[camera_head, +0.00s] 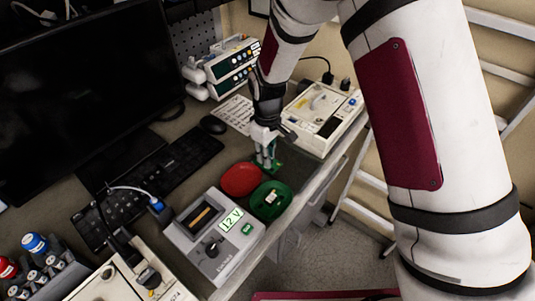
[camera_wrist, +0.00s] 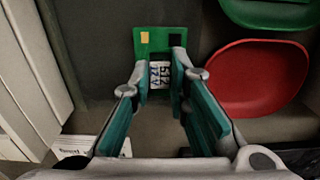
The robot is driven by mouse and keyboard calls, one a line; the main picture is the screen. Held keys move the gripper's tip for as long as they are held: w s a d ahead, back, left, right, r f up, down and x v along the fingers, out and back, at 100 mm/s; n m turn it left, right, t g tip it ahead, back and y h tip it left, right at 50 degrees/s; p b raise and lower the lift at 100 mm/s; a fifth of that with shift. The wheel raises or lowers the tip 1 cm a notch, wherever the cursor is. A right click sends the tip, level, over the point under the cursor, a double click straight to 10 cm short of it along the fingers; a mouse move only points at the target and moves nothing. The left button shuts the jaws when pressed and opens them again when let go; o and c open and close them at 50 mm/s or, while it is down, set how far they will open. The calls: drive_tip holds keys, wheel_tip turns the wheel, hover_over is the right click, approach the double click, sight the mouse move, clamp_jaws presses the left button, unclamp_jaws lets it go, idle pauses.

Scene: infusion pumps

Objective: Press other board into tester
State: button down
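A green circuit board (camera_wrist: 146,54) with a white numbered part, a yellow patch and a black patch lies at the fingertips in the wrist view. My gripper (camera_wrist: 160,72) has its teal fingers close on both sides of the white part and appears to grip it. In the head view my gripper (camera_head: 265,160) points down beside the red dish, with the green board (camera_head: 275,168) partly hidden under it. A grey tester (camera_head: 215,238) with a "12 V" display, a dark slot area and a knob stands at the front. Another board (camera_head: 271,197) appears to lie in the green dish.
The red dish (camera_head: 241,180) looks empty, beside the green dish (camera_head: 284,209) near the table edge. A white instrument (camera_head: 325,118) stands behind my gripper. A keyboard (camera_head: 180,160), mouse (camera_head: 213,124) and monitor (camera_head: 80,80) fill the left. Capped bottles (camera_head: 35,244) stand front left.

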drive_tip(key=shift+r+p, duration=0.75)
drive_tip(key=shift+r, duration=1.75)
